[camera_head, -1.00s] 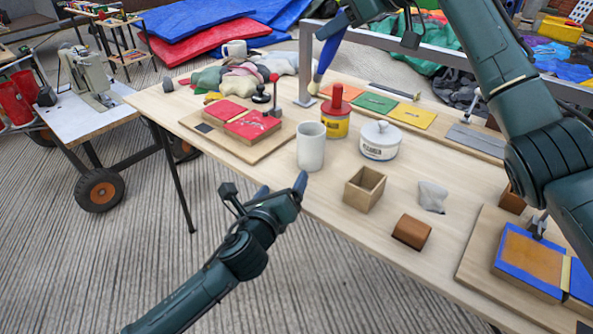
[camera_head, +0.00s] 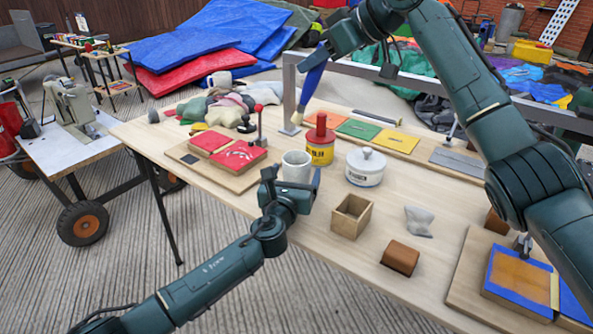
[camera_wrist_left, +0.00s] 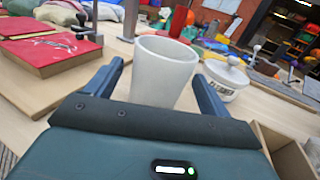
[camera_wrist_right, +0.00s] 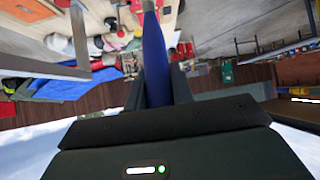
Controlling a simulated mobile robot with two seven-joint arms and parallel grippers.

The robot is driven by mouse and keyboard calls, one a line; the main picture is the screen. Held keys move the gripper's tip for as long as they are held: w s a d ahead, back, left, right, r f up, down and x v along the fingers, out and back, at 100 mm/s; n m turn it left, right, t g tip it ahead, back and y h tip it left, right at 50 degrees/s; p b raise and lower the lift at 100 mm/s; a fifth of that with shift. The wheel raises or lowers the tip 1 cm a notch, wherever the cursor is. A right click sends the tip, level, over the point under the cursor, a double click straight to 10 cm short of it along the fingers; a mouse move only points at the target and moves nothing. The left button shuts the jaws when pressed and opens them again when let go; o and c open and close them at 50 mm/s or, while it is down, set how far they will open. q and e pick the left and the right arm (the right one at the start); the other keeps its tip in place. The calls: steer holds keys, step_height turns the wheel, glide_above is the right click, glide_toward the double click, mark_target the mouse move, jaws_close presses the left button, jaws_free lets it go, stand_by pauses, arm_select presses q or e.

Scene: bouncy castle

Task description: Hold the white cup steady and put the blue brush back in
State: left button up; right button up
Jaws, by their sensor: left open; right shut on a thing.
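The white cup (camera_head: 297,165) stands upright on the table. In the left wrist view the cup (camera_wrist_left: 162,72) sits between the two spread fingers. My left gripper (camera_head: 291,182) is open around the cup's near side; I cannot tell whether a finger touches it. The blue brush (camera_head: 312,80) hangs bristles down in my right gripper (camera_head: 322,52), high above the table and slightly behind and right of the cup. In the right wrist view the blue handle (camera_wrist_right: 155,62) lies between the fingers of my right gripper (camera_wrist_right: 157,85). The cup's inside is hard to make out.
A yellow tin with a red lid (camera_head: 320,146) and a white lidded pot (camera_head: 366,167) stand close right of the cup. A wooden box (camera_head: 351,217) is nearer the front. A red pad board (camera_head: 222,150) is to the left. A grey metal frame (camera_head: 289,95) rises behind.

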arm_select(q)
steer(key=shift+x, duration=1)
steer(key=c, duration=1.1)
steer(key=shift+c, duration=0.2)
arm_select(e)
steer(key=shift+a, duration=0.1)
steer(key=shift+w+a+f+h, duration=0.1)
steer(key=shift+w+a+h, duration=0.15)
steer(key=shift+w+h, duration=0.05)
steer(key=w+a+f+m+h, duration=0.2)
steer(key=h, duration=0.1)
steer(key=shift+a+m, duration=0.35)
steer(key=shift+m, duration=0.05)
steer(key=shift+a+f+m+h, duration=0.3)
steer(key=shift+f+m+h, duration=0.2)
steer(key=shift+f+h, duration=0.1)
steer(key=shift+f, duration=2.05)
